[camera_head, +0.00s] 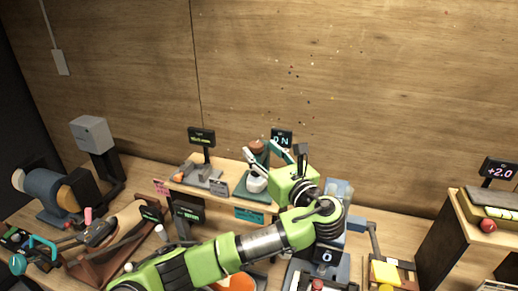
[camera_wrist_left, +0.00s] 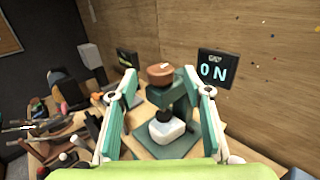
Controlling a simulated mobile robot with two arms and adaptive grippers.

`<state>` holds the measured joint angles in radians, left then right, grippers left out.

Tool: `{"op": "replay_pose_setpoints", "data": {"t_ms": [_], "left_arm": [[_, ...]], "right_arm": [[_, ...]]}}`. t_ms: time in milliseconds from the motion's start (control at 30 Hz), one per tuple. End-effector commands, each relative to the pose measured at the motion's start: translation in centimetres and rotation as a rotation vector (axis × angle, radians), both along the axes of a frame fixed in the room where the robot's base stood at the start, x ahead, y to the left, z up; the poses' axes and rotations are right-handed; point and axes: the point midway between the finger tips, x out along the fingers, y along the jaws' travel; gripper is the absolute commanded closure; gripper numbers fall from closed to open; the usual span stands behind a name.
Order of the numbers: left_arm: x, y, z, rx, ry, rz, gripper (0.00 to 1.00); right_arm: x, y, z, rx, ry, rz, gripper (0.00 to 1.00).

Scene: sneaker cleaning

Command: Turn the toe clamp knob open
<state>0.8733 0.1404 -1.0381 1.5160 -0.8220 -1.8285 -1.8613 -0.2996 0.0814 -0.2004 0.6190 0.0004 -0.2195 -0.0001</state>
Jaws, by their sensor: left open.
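The toe clamp is a dark green frame on a flat green base (camera_wrist_left: 185,148) on the bench. Its brown round knob (camera_wrist_left: 160,74) sits on top, and a white rounded block (camera_wrist_left: 167,131) is under its dark pad. The knob also shows in the head view (camera_head: 257,146). My left gripper (camera_wrist_left: 159,84) is open, its green and white fingers on either side of the knob with gaps visible. In the head view my left gripper (camera_head: 266,152) reaches in over the clamp, and its wrist hides part of the bench. My right gripper is not in view.
A small display (camera_wrist_left: 216,69) reading "0 N" or "ON" stands behind the clamp, close to the right finger. Another display (camera_head: 202,137) and a grey fixture (camera_head: 200,172) stand left of it. The wooden wall is close behind. Tools and a grinder-like machine (camera_head: 50,192) are farther left.

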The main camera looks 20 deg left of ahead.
Motion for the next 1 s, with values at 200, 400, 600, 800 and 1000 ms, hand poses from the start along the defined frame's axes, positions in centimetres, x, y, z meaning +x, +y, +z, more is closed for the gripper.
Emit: {"op": "replay_pose_setpoints", "data": {"t_ms": [200, 400, 600, 800, 1000], "left_arm": [[-3.5, -3.6, -0.1, -0.004, 0.001, -0.005, 0.55], [-5.9, -5.8, 0.0, -0.002, -0.001, -0.002, 0.55], [-6.9, -6.6, 0.0, 0.000, 0.000, -0.001, 0.55], [-6.9, -6.7, 0.0, 0.000, 0.000, 0.000, 0.55], [-6.9, -6.7, 0.0, 0.000, 0.000, -0.001, 0.55]], "right_arm": [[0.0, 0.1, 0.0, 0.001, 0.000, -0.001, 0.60], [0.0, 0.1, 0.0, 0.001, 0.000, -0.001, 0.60], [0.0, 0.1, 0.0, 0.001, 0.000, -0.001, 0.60], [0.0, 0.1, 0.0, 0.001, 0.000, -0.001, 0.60], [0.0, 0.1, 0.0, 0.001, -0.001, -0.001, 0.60]]}}
